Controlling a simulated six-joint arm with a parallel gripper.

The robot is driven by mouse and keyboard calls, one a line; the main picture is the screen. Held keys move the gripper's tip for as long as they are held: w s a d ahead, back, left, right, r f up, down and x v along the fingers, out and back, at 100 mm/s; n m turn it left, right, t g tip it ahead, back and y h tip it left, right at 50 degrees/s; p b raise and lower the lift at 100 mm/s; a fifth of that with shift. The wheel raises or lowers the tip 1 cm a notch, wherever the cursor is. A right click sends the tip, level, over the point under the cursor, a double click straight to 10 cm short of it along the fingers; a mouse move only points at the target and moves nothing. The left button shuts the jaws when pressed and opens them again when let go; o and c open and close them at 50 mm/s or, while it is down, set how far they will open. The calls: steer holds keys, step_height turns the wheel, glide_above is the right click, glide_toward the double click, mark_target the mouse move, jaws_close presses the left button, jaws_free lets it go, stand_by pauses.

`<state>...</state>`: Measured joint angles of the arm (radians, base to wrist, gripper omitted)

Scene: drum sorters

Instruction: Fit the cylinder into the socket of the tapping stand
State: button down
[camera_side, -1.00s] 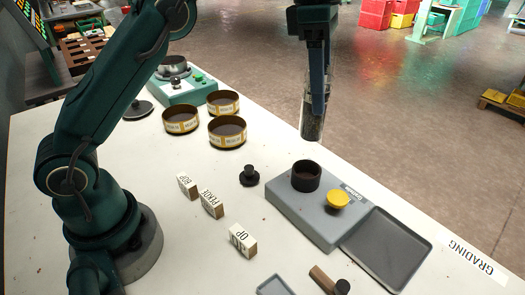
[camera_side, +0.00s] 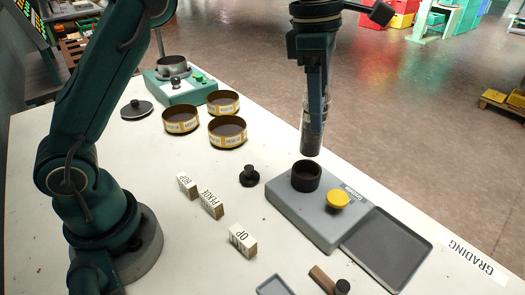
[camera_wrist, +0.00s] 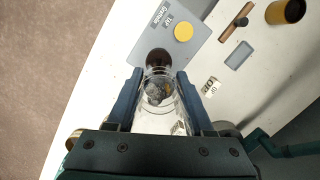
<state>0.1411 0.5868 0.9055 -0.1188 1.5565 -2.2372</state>
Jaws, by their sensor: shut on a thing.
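My gripper (camera_side: 316,98) is shut on a clear cylinder (camera_side: 312,140) with dark grainy contents at its bottom. The cylinder looks upright in the side view, its lower end just above the dark round socket (camera_side: 306,174) of the grey tapping stand (camera_side: 318,218). The two appear apart, with a small gap. In the wrist view the cylinder (camera_wrist: 158,90) sits between the two fingers (camera_wrist: 157,98), and the socket (camera_wrist: 158,57) shows just beyond its end. A yellow button (camera_side: 338,200) is on the stand beside the socket.
A grey tray (camera_side: 388,248) adjoins the stand on the right. A black knobbed piece (camera_side: 249,176) and small lettered blocks (camera_side: 211,203) stand to the left. Several labelled round tins (camera_side: 227,131) are behind. A wooden-handled tool (camera_side: 324,280) lies in front.

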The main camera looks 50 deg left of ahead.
mark_target(315, 140)
steer(key=shift+f, duration=1.35)
steer(key=shift+f, duration=2.05)
stand_by(0.4)
steer(key=shift+c, duration=1)
jaws_free()
steer(key=shift+r, duration=0.1)
steer(key=r, duration=0.4)
steer(key=shift+s+a+r, duration=0.1)
steer(key=shift+a+r, duration=0.1)
steer(key=shift+a, duration=0.1)
steer(key=shift+r, duration=0.2)
